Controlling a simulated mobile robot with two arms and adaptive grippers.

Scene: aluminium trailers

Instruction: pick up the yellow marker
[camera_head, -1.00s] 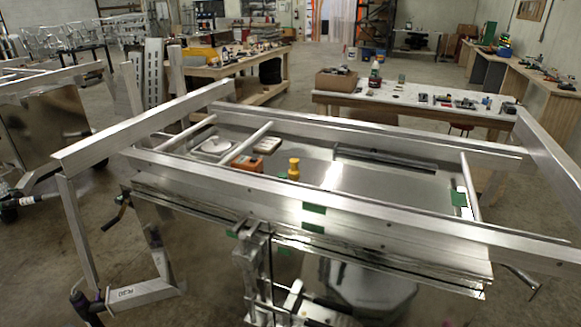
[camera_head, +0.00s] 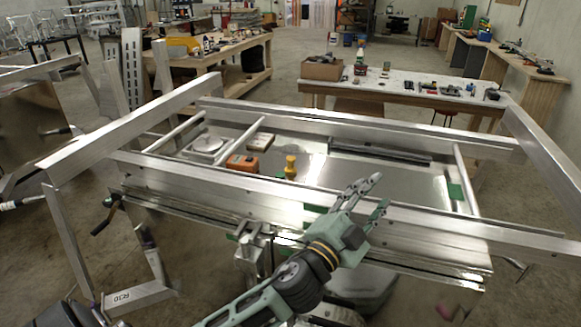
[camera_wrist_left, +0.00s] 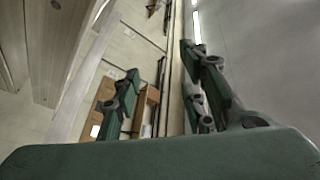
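A small yellow object (camera_head: 290,167), the only yellow thing on the trailer bed, stands upright behind the near rail in the head view; I take it for the marker. It is too small to make out in detail. My left gripper (camera_head: 380,194) reaches in over the near rail, to the right of the yellow object and apart from it. Its fingers are spread and empty. In the left wrist view the gripper (camera_wrist_left: 160,62) is also open, and I cannot make out the yellow object there. My right gripper is not in view.
An orange box (camera_head: 243,163), a small red-and-white box (camera_head: 260,141) and a round white disc (camera_head: 207,144) lie on the bed. The near rail (camera_head: 210,184) and far rail (camera_head: 370,134) border it. A dark bar (camera_head: 380,152) lies along the back.

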